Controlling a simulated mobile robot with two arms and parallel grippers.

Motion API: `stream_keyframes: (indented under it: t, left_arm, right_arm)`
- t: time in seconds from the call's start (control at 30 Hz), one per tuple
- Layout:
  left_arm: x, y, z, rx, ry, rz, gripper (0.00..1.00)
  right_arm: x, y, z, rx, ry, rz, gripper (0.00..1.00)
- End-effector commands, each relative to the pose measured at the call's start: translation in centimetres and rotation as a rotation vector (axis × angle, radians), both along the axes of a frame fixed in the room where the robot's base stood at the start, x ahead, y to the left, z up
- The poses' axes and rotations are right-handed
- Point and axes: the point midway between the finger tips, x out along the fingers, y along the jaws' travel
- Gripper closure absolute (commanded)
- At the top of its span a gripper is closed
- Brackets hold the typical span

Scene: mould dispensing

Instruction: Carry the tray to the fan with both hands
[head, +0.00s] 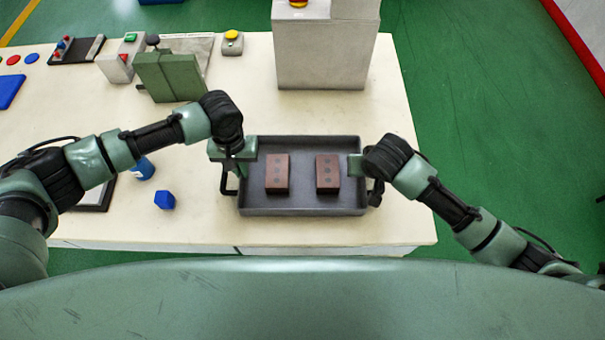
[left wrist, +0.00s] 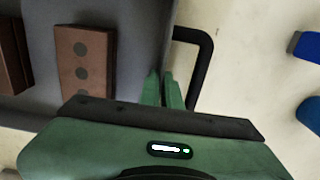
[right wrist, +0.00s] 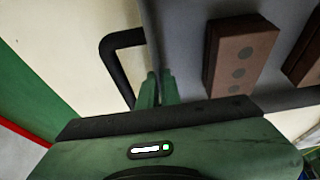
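A dark grey rectangular tray (head: 303,204) lies on the cream table near its front edge. Two brown blocks with dark round spots, a left block (head: 277,174) and a right block (head: 327,174), are inside it. My left gripper (head: 236,158) is at the tray's left wall; in the left wrist view its fingers (left wrist: 164,90) are close together on the wall beside a black handle (left wrist: 203,70). My right gripper (head: 356,165) is at the right wall; in the right wrist view its fingers (right wrist: 157,90) likewise close on the wall beside the other handle (right wrist: 118,60). I cannot identify a fan.
A large grey box (head: 320,55) stands behind the tray. A green block-shaped fixture (head: 170,76), a yellow button box (head: 232,43) and a blue piece (head: 165,200) are to the left. Bare table (head: 395,110) lies to the right, with green floor beyond.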

Motion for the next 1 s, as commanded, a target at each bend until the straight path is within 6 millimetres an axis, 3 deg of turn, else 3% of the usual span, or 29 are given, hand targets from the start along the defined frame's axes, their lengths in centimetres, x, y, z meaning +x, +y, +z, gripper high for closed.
stream_keyframes:
  t: [0.7,1.0]
  left_arm:
    - [0.2,0.0,0.3,0.0,-0.005,0.002,1.0]
    - [0.2,0.0,2.1,0.0,-0.005,0.002,1.0]
  right_arm:
    - [0.1,0.0,0.2,-0.001,-0.002,0.0,1.0]
    - [0.1,-0.1,2.1,-0.001,-0.002,0.0,1.0]
